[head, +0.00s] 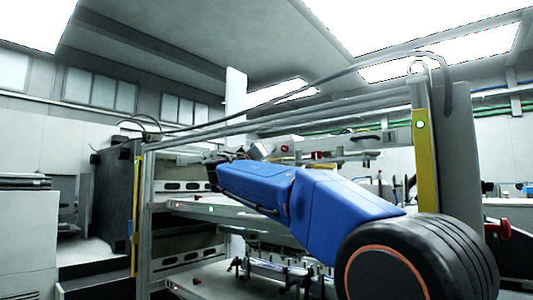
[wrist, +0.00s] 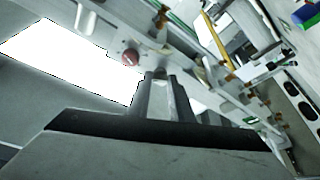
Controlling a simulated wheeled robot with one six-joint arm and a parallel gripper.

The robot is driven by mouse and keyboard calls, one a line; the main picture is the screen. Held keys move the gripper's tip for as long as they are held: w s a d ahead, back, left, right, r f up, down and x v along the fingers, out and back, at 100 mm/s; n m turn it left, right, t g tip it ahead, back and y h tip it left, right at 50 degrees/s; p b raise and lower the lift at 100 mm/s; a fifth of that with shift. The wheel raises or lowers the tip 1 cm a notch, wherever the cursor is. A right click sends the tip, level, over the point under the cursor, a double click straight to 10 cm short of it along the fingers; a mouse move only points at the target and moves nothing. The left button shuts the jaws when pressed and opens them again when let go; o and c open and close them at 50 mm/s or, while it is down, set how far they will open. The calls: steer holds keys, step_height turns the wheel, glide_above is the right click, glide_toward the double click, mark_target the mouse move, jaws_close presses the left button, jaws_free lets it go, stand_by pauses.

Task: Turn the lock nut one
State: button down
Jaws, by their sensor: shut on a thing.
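In the wrist view, my gripper (wrist: 158,76) reaches forward to a pale metal bar, its grey fingers close together. It is shut on a small part at the bar, which I take to be the lock nut; the fingers hide nearly all of it. A dark red round knob (wrist: 130,57) sits on the bar just left of the fingertips. In the head view, my blue arm stretches left into the machine frame, and its dark end is at the upper shelf level. The nut cannot be made out there.
A metal machine frame with yellow-faced posts (head: 426,160) surrounds the arm. A rail with a red knob (head: 285,149) runs behind the arm. A shelf edge (head: 215,210) lies below it. A dark cabinet (head: 112,195) stands at left.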

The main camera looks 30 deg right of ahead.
steer(key=shift+s+n+t+y, duration=0.1)
steer(key=shift+n+t+y, duration=0.25)
steer(key=shift+n, duration=0.7)
steer(key=shift+n+t+y, duration=0.15)
steer(key=shift+n+y, duration=0.3)
steer(key=shift+n, duration=0.6)
steer(key=c, duration=1.6)
jaws_free()
steer(key=shift+o, duration=0.2)
steer(key=v, duration=1.7)
steer(key=shift+s, duration=0.2)
steer(key=shift+c, duration=0.6)
